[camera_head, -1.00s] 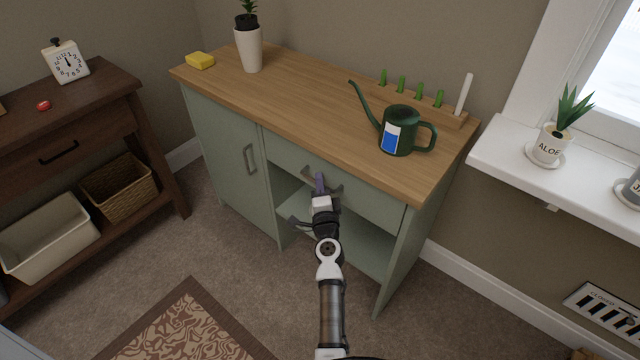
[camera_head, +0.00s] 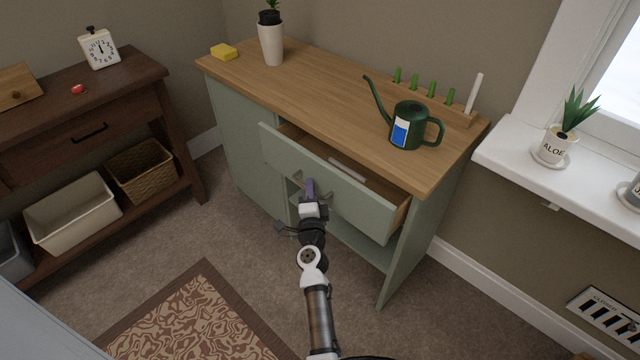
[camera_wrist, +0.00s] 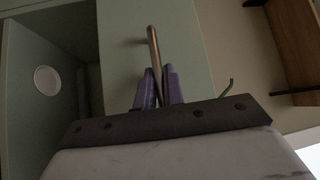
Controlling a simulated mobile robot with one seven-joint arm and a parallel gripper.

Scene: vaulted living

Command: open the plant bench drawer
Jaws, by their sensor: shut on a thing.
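The plant bench (camera_head: 215,85) is green with a wooden top. Its drawer (camera_head: 352,204) stands partly open, its front pulled out from under the top, and a pale flat item (camera_head: 347,171) shows inside. My gripper (camera_head: 310,188) is at the middle of the drawer front, shut on the drawer handle (camera_head: 299,180). In the wrist view the purple fingers (camera_wrist: 158,88) close on the bar handle (camera_wrist: 154,50), with the green drawer front behind it. Part of the handle is hidden by the fingers.
On the bench top are a green watering can (camera_head: 407,126), a white potted plant (camera_head: 271,43), a yellow sponge (camera_head: 224,51) and a rack with green pegs (camera_head: 431,98). A dark wooden console (camera_head: 120,112) stands left. A patterned rug (camera_head: 195,325) lies in front. Carpet between is clear.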

